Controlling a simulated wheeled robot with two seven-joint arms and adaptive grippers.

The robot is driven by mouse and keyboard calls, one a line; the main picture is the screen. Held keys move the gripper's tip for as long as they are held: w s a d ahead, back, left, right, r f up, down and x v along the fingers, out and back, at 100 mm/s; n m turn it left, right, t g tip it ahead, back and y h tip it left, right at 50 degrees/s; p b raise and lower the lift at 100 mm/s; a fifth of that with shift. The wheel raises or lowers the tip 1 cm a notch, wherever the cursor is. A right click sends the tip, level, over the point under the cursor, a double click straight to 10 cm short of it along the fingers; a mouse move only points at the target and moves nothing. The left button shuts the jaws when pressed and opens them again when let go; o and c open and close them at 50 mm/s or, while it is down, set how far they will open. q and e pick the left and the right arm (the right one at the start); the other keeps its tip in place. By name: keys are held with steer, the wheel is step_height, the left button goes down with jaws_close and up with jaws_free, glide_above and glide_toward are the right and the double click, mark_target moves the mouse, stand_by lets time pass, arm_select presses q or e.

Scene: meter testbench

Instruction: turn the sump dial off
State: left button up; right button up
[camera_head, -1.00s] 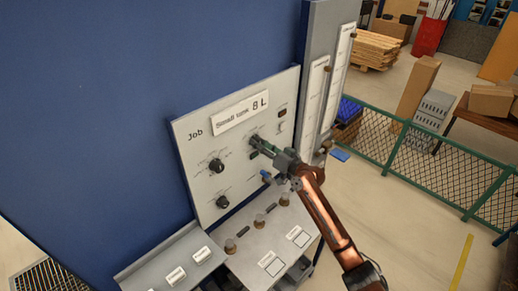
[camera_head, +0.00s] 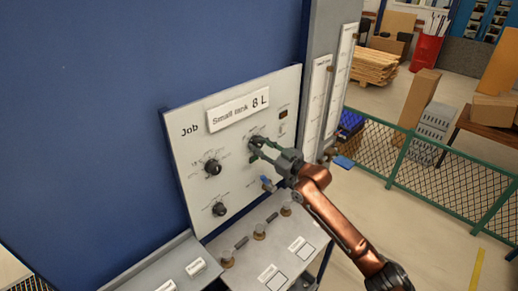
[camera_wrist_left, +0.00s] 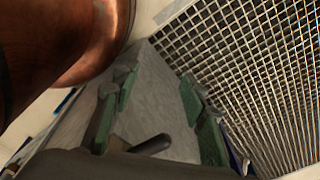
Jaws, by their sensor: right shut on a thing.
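The white job panel (camera_head: 188,152) carries several dark dials. One dial (camera_head: 212,167) is at its left, one (camera_head: 219,209) lower down, and one (camera_head: 254,143) at its upper right. The small labels are too blurred to tell which is the sump dial. My right gripper (camera_head: 258,147) reaches in from the right and is shut on the upper right dial, its fingers partly covering it. My left gripper (camera_wrist_left: 158,105) shows only in the left wrist view. Its green-padded fingers are wide apart with nothing between them, away from the panel.
Below the panel, a sloped grey console (camera_head: 247,262) has several brass knobs and white labels. A blue-handled part (camera_head: 267,183) sits just below my right gripper. A green mesh fence (camera_head: 430,165) stands to the right. A metal grating (camera_wrist_left: 255,75) shows below my left gripper.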

steer(key=shift+f, duration=0.4)
steer(key=o, duration=0.9)
steer(key=shift+o, duration=1.3)
steer(key=shift+r, duration=0.25)
steer(key=v, duration=1.2)
